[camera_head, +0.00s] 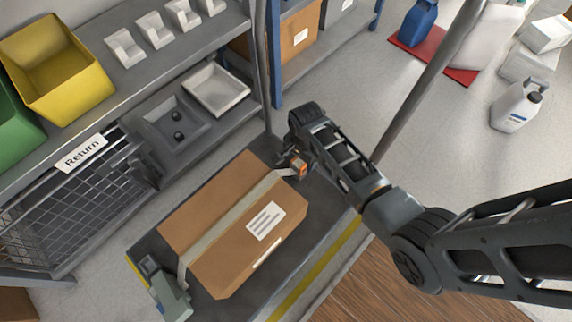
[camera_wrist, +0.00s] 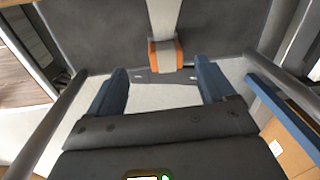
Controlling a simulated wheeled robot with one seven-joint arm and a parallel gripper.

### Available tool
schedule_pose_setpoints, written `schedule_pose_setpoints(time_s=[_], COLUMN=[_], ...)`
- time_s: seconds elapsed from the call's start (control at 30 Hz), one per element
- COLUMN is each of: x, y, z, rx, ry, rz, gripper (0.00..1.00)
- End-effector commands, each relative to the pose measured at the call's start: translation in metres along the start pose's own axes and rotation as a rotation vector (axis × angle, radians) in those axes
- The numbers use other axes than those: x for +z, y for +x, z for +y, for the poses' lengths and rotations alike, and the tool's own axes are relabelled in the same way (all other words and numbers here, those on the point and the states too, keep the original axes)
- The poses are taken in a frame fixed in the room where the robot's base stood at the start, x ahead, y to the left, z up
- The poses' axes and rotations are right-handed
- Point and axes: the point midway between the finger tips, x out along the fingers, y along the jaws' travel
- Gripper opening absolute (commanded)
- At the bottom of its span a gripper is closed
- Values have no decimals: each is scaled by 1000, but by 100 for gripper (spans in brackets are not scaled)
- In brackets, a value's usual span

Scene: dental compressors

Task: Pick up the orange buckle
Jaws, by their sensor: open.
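The orange buckle (camera_head: 303,169) sits at the end of a pale strap (camera_head: 240,209) at the upper right side of a cardboard box (camera_head: 198,211). In the wrist view the orange buckle (camera_wrist: 165,54) is at top centre, with the strap running up from it. My gripper (camera_wrist: 163,82) is open, its two blue-grey fingers apart below the buckle in that view, with nothing between them. In the head view my gripper (camera_head: 289,157) is next to the buckle, partly hidden by my arm.
The box lies on a dark platform (camera_head: 140,246) with a yellow edge stripe. A grey ratchet device (camera_head: 163,290) is at its lower left. Metal posts (camera_head: 428,85) rise near my arm. Shelves with bins (camera_head: 57,68) and trays (camera_head: 216,88) stand at upper left.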

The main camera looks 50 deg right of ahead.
Motion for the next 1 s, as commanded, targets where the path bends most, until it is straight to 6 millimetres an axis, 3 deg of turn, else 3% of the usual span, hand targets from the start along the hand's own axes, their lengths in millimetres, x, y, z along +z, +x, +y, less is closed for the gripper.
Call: schedule_pose_setpoints(time_s=[0.23,0.57,0.83,1.0], x=[-14,-15,-20,-20], y=[2,30,68,75], z=[-10,-6,1,1], rx=[60,58,58,56], ry=[72,71,71,70], rz=[-17,-16,-16,-16], gripper=[83,83,83,83])
